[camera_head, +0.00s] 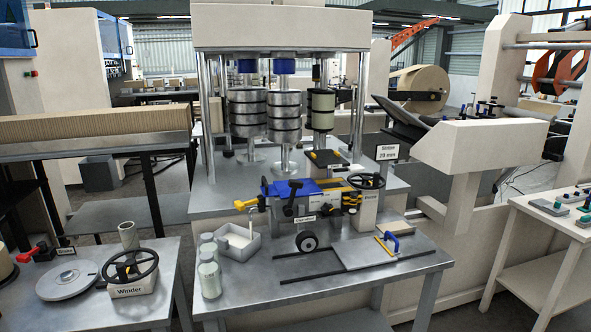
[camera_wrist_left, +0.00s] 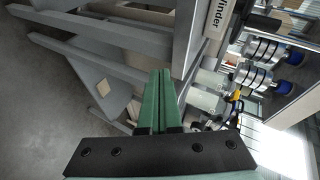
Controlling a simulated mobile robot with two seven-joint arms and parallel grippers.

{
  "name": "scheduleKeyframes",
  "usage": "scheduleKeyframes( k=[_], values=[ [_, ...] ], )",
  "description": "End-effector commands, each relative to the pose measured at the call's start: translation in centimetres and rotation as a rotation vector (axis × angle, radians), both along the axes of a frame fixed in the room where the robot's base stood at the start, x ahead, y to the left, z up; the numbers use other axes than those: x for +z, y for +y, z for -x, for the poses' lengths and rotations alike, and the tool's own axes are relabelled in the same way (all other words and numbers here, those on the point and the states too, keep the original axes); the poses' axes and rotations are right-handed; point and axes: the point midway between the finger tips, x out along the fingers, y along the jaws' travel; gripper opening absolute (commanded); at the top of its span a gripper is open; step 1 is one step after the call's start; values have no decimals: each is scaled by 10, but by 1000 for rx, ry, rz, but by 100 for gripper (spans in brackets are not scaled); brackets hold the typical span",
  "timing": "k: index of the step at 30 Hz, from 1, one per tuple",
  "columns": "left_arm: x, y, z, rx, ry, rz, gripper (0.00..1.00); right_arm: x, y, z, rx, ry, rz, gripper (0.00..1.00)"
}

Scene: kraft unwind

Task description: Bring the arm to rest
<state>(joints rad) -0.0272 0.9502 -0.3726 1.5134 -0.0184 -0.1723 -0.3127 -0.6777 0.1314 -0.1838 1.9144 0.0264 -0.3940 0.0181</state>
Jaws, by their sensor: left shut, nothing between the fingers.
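My left gripper (camera_wrist_left: 161,78) shows only in the left wrist view. Its two green fingers lie side by side, shut and empty. Behind the fingertips in that view are a grey bench frame (camera_wrist_left: 115,65) and the Winder label (camera_wrist_left: 216,22). No arm or gripper of mine shows in the head view. My right gripper is in neither view.
A winder wheel (camera_head: 130,265) stands on the left table (camera_head: 70,318). Another table (camera_head: 545,215) stands at right.

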Motion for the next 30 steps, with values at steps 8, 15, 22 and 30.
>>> scheduleKeyframes(
  k=[8,15,22,30],
  values=[
    [-68,-43,120,103,245,217,0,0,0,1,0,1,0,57],
    [-89,-66,194,191,392,333,0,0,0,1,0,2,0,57],
    [-105,-104,220,285,418,497,0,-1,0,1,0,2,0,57],
    [-119,-177,232,424,406,774,0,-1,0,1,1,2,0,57]
  ],
)
